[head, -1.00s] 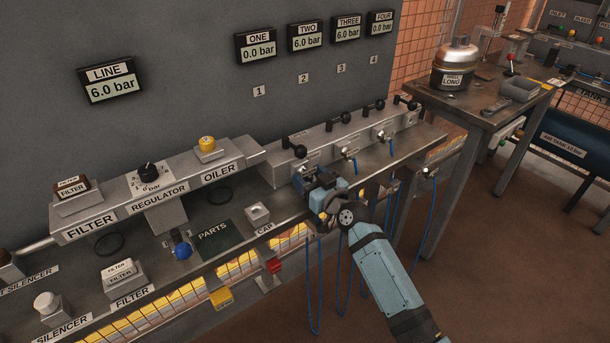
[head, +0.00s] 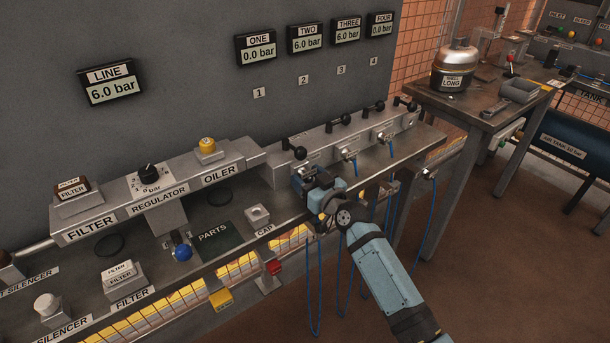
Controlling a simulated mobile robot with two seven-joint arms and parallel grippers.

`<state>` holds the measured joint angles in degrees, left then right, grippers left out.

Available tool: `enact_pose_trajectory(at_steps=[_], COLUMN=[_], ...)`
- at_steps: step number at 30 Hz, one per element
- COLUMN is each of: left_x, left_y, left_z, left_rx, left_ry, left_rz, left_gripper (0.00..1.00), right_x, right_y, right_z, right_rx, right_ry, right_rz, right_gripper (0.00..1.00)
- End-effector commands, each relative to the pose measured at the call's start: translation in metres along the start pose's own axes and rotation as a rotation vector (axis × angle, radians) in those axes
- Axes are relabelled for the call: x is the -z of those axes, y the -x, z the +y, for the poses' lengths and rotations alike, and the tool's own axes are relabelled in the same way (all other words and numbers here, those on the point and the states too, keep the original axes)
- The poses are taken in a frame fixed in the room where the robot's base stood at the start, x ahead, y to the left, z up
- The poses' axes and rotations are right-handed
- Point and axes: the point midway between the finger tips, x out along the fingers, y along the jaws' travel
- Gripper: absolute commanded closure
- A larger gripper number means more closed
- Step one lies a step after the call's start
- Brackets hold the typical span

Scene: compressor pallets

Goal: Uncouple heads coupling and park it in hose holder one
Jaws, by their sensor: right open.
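My right gripper (head: 306,178) is open at outlet one on the grey manifold (head: 327,137), just below the first black valve lever (head: 295,150). Its body covers most of that outlet, so I cannot tell whether a coupling sits between its fingers. Couplings show at the second outlet (head: 348,155) and third outlet (head: 385,138). Blue hoses (head: 313,285) hang below the bench edge. Hose holder one is not clearly visible; my right wrist covers part of the front edge there. My left gripper is out of view.
Display ONE (head: 256,50) reads 0.0 bar; display TWO (head: 307,39) reads 6.0 bar. A steel table (head: 475,108) with a vessel is at right.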

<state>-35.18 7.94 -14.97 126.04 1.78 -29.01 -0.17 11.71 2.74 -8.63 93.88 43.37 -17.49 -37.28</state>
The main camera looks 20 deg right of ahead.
Motion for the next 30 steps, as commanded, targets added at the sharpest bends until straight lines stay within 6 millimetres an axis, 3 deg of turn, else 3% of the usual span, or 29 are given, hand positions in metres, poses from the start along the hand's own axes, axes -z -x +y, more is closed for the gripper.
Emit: enact_pose_trajectory(at_steps=[17,18,25,30], left_x=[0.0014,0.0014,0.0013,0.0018], left_y=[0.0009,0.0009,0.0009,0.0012], left_z=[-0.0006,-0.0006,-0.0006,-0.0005], left_rx=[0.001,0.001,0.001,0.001], left_ry=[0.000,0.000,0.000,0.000], left_rz=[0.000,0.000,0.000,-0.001], left_gripper=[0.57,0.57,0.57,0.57], right_x=[-0.0001,-0.0001,-0.0001,0.0003], right_y=[0.0001,0.0001,0.0001,0.0011], right_z=[0.0005,0.0005,0.0004,0.0005], right_rx=[0.000,0.000,0.000,0.000], right_ry=[-0.001,0.000,0.000,0.000], right_rz=[0.000,0.000,0.000,0.000], right_gripper=[0.43,0.45,0.98,1.00])
